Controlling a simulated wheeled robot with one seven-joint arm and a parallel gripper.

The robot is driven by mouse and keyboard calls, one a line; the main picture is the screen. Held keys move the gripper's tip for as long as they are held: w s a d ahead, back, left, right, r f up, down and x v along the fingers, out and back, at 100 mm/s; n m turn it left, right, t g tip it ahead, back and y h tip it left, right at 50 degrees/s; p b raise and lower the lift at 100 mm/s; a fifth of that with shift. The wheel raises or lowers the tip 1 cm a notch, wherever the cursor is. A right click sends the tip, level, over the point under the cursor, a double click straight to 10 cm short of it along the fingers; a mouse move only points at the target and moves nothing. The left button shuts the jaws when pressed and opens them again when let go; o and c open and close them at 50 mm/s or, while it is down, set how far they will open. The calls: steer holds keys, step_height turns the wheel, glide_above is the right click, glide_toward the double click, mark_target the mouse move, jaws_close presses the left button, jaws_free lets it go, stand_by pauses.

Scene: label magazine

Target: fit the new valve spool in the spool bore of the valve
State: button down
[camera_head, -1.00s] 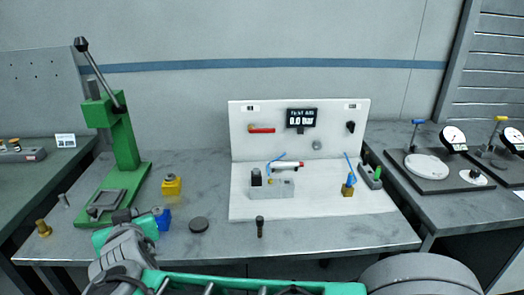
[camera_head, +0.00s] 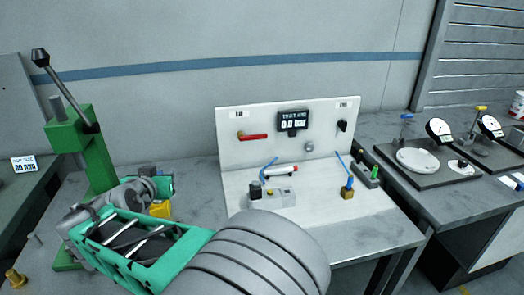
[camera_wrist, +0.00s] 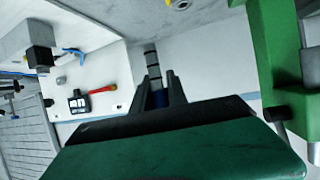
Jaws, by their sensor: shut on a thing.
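The valve is a grey block (camera_head: 276,199) on the white test board, with a dark cylindrical part (camera_head: 255,190) at its left end. I cannot make out its spool bore. My gripper (camera_wrist: 158,82) is shut on a slim spool (camera_wrist: 152,60) with grey and dark bands, blue between the fingers; I take it as the new valve spool. The spool sticks out beyond the fingertips, clear of the valve. In the head view my gripper (camera_head: 163,184) is left of the test board, and the spool is not clear there.
A green lever press (camera_head: 82,150) stands at the left, close to my gripper. A yellow block (camera_head: 160,209) is beside it. A red-handled lever (camera_head: 252,136) and a pressure display (camera_head: 293,121) are on the upright panel. My arm hides the front of the bench.

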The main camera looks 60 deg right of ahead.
steer(key=s+d+m+g+h+p, duration=0.1)
steer(key=s+d+m+g, duration=0.2)
steer(key=s+d, duration=0.35)
steer(key=s+d+m+g+h+p, duration=0.1)
steer(key=s+d+m+g, duration=0.2)
steer(key=d, duration=0.7)
steer(key=s+d+m+g+p, duration=0.1)
steer(key=s+d+m+g, duration=0.2)
steer(key=s+d, duration=0.2)
steer(key=s+d+m+g+y, duration=0.1)
steer(key=s+d+m+g, duration=0.2)
steer(key=s+d, duration=0.3)
steer(key=s+f+g, duration=0.1)
steer(key=s, duration=0.4)
steer(key=shift+d+p, duration=0.2)
steer(key=shift+p, duration=0.2)
steer(key=shift+b, duration=0.3)
step_height(320, 180, down, 6)
steer(key=b, duration=0.5)
steer(key=shift+a+r, duration=0.1)
steer(key=shift+b, duration=0.7)
steer(key=shift+f+b, duration=1.4)
steer(key=shift+f, duration=0.2)
